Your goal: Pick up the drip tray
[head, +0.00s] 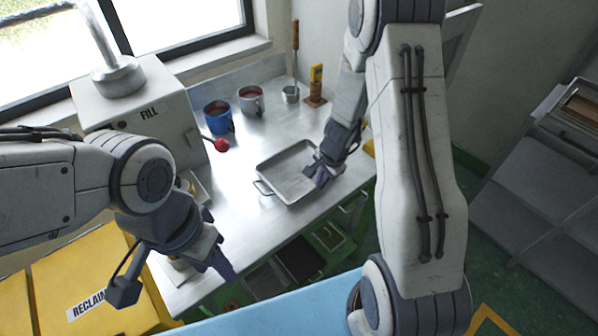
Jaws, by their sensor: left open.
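The drip tray (272,178) is a shallow grey metal rectangular tray lying on the steel worktop, with a small wire handle at its left end. My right gripper (317,174) is at the tray's right end, its fingers over or at the rim and hiding part of it. I cannot tell whether the fingers are closed on the rim. My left gripper (222,262) is open and empty near the worktop's front edge, to the lower left of the tray and apart from it.
A blue mug (218,118), a grey mug (251,101) and a small metal cup (291,94) stand behind the tray. Yellow bins (85,275) are at lower left. Worktop is clear left of the tray.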

